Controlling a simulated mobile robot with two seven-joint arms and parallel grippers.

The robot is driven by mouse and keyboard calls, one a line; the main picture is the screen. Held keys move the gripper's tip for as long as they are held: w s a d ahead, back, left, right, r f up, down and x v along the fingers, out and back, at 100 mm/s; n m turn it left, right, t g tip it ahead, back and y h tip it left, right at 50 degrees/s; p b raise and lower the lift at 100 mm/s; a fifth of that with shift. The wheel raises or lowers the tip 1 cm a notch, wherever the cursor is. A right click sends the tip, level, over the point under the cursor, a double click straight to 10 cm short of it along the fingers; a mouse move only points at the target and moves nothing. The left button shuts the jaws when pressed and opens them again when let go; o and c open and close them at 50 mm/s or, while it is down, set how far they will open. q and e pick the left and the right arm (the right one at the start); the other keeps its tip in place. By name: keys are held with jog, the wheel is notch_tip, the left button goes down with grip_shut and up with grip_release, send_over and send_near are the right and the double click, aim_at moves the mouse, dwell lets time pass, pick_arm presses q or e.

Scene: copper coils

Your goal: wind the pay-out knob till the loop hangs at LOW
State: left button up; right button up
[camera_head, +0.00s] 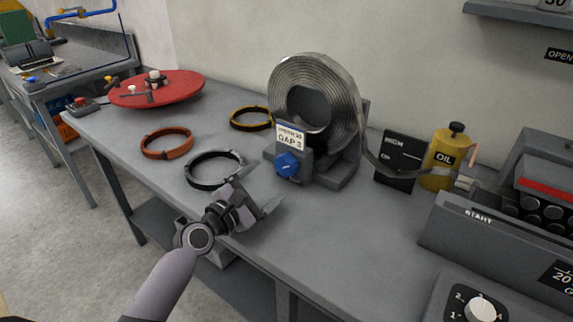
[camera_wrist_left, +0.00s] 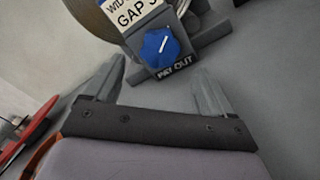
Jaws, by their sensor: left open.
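The blue pay-out knob (camera_head: 287,164) is on the front of the grey decoiler stand, under a white GAP card (camera_head: 291,137). In the left wrist view the knob (camera_wrist_left: 160,47) has a white pointer line and a PAY OUT label below it. My left gripper (camera_head: 259,203) is open and empty, short of the knob and lower. The knob lies ahead, between the fingers' lines, in the wrist view. A metal strip loop (camera_head: 384,168) runs from the coil (camera_head: 340,95) across a black board (camera_head: 398,150). It crosses below the HIGH and OK marks; no LOW mark is readable.
Black (camera_head: 215,168), orange (camera_head: 167,143) and yellow (camera_head: 250,118) rings lie left of the stand. A red turntable (camera_head: 157,89) is farther left. A yellow oil can (camera_head: 440,157) and a grey feeder machine (camera_head: 500,235) stand right. The bench front is clear.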

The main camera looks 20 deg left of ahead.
aim_at(283, 168)
pick_arm(q)
jog(key=shift+b+x, duration=0.4)
jog(key=shift+x, duration=2.9)
jog(key=c, duration=1.1)
